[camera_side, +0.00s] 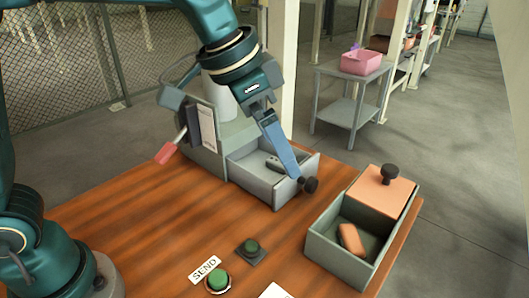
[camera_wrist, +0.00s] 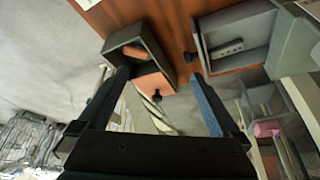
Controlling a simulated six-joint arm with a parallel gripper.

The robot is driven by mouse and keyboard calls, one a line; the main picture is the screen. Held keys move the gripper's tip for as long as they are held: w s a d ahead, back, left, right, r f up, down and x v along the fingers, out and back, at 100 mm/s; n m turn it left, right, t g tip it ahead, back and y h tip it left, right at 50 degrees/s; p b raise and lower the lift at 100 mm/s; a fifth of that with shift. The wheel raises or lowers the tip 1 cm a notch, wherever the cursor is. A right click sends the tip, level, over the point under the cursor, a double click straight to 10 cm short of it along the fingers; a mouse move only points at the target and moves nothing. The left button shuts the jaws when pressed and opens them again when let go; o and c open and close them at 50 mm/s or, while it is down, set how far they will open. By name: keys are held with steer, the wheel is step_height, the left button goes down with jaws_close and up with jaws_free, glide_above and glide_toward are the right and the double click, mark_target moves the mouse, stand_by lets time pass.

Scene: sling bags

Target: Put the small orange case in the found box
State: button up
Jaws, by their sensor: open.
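The small orange case (camera_side: 350,239) lies tilted inside a grey-green box (camera_side: 333,260) at the right of the wooden table. An orange lid with a dark knob (camera_side: 385,190) covers the back part of this box; the front part is open. The case also shows in the wrist view (camera_wrist: 133,52), inside the same box. My gripper (camera_side: 290,165) points down over the open grey drawer in the side view, left of the box and apart from the case. In the wrist view its two fingers (camera_wrist: 160,85) are spread with nothing held between them. No label naming a found box is readable.
An open grey drawer (camera_side: 262,183) with a dark knob (camera_side: 310,184) holds a small grey item (camera_side: 274,164). Green buttons (camera_side: 218,281) and a SEND label (camera_side: 204,269) are at the front. A red-handled lever (camera_side: 168,150) is at the left. The middle tabletop is clear.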

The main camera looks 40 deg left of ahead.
steer(key=s+a+f+n+y, duration=0.1)
steer(key=s+a+f+n, duration=0.1)
steer(key=s+a, duration=0.3)
steer(key=s+a+f+n+t+y, duration=0.1)
steer(key=s+a+n, duration=0.3)
steer(key=s, duration=0.6)
steer(key=shift+a+f, duration=0.55)
steer(key=shift+a, duration=0.5)
steer(key=shift+c, duration=0.3)
